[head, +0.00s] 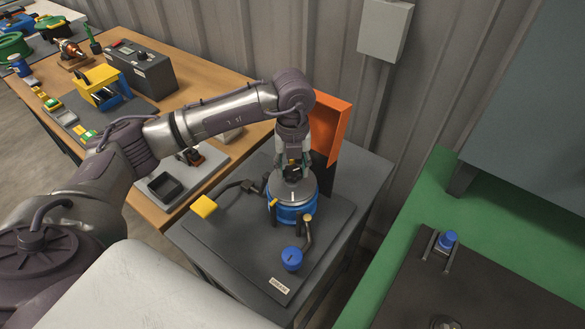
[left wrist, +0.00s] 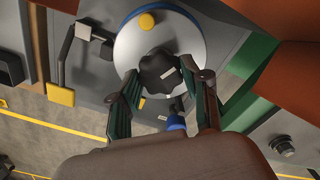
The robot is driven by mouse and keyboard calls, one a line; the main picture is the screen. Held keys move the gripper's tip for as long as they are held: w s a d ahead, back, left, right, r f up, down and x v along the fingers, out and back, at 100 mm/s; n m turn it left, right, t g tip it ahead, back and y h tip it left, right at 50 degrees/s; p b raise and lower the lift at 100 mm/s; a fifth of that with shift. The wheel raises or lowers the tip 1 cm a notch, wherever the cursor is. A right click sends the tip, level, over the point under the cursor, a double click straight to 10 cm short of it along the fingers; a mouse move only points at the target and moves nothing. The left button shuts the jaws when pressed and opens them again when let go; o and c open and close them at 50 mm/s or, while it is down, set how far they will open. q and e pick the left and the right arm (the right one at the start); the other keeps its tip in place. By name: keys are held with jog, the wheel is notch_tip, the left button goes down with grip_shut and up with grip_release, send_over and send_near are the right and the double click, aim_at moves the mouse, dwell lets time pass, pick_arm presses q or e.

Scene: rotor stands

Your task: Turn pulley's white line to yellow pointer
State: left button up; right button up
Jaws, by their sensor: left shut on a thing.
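The pulley is a silver disc (head: 291,188) on a blue drum (head: 296,212) on a dark base plate. My left gripper (head: 293,168) reaches down from above and is shut on the black knob (left wrist: 158,68) at the disc's middle. In the left wrist view, a finger stands on each side of the knob, and a short white mark (left wrist: 168,73) shows on it. A small yellow piece (head: 272,203), which looks like the pointer, stands at the disc's left edge. I cannot tell how closely the white line faces it. My right gripper is not in view.
A yellow pad (head: 204,206) on a dark arm and a blue knob (head: 292,258) flank the drum. An orange panel (head: 331,125) stands close behind my left gripper. A wooden table (head: 150,57) with several items is at left, a green bench (head: 410,250) at right.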

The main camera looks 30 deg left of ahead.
pick_arm(q)
jog(key=shift+w+m+b, duration=0.1)
jog(key=shift+m+b, duration=0.95)
jog(key=shift+m, duration=1.05)
jog(key=shift+r+m+b, duration=0.1)
jog(key=shift+m+b, duration=0.95)
jog(key=shift+m, duration=1.05)
jog(key=o, duration=0.8)
